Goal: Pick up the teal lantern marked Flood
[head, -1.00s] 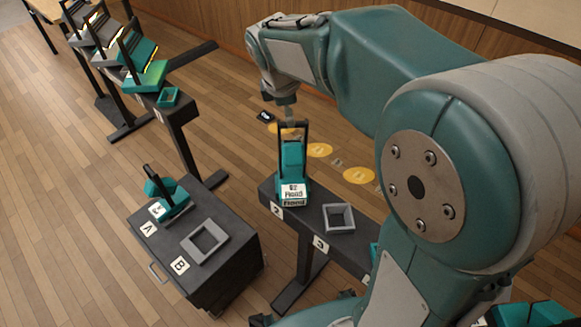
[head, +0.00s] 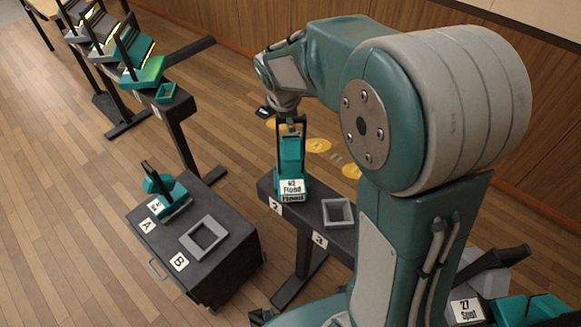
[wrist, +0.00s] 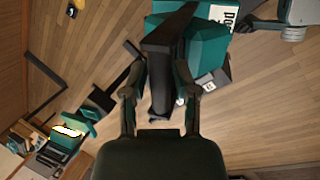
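The teal lantern marked Flood (head: 291,168) stands upright on the dark stand at place 2. It has a black arched handle and a white label reading 02 Flood. My gripper (head: 290,121) is at the top of that handle, pointing down. In the wrist view, the fingers of my gripper (wrist: 160,75) lie on either side of the black handle (wrist: 172,42), close against it. The dark handle blends with the fingertips, so I cannot tell whether they press on it. The lantern's teal body (wrist: 207,48) shows beyond the handle.
An empty grey square frame (head: 338,212) is beside the lantern at place 3. A dark cabinet (head: 225,255) at left holds another teal lantern (head: 170,192) at A and an empty frame (head: 204,238) at B. A lantern marked 27 Spot (head: 466,309) is at lower right.

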